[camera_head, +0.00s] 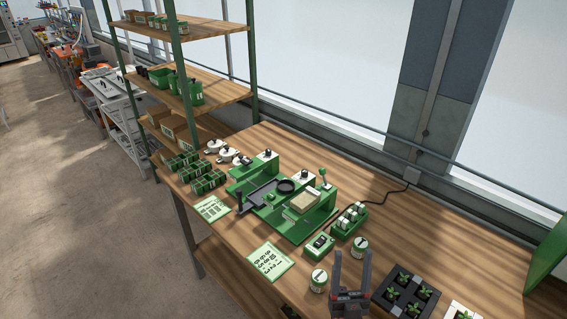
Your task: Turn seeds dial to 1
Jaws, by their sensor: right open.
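The green tray seeder (290,232) stands on the wooden bench in the middle of the view. It has two white plates with dark knobs on its back blocks, one left knob (267,154) and one right knob (304,175). Their labels and settings are too small to read, so I cannot tell which is the seeds dial. My right gripper (352,254) is open and points up at the front of the bench, apart from the seeder, near the round labelled tins. Nothing shows between its fingers. My left gripper is out of view.
A printed card (270,262) lies in front of the seeder. Labelled tins (318,281) and a green box with a black switch (319,245) stand near my right gripper. A black seedling tray (411,294) is at the right. Wooden shelves (215,93) rise at the back left.

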